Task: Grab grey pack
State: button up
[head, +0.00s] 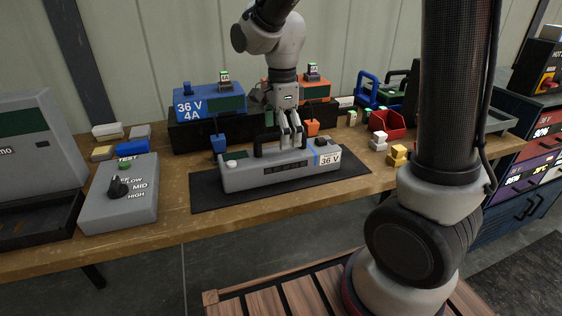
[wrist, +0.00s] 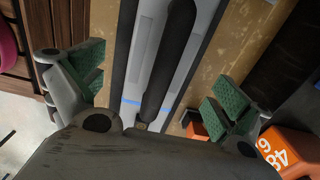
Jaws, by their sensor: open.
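The grey pack (head: 285,174) lies on a black mat (head: 205,195) on the bench. It has a blue stripe, a "36 V" label and a black handle (head: 264,141) on top. My gripper (head: 290,144) points down over the pack, its fingers at handle height. In the wrist view, my open gripper (wrist: 157,92) has its green-padded fingers wide apart, one on each side of the handle (wrist: 170,60). The pack's top (wrist: 205,40) shows below the handle. The fingers partly hide the handle in the head view; I cannot tell whether they touch the pack.
A blue "36 V 4A" charger (head: 208,104) and an orange charger (head: 313,91) stand on a dark riser behind. A grey tester box (head: 120,205) with a knob is at left. A red bin (head: 387,123) and small blocks (head: 397,155) are at right.

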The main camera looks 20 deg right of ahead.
aim_at(281, 155)
notch_tip(281, 155, down, 7)
jog(key=shift+a+f, duration=0.1)
jog(key=shift+a, duration=0.05)
jog(key=c, duration=2)
jog(key=shift+w, duration=0.15)
jog(key=shift+c, duration=0.4)
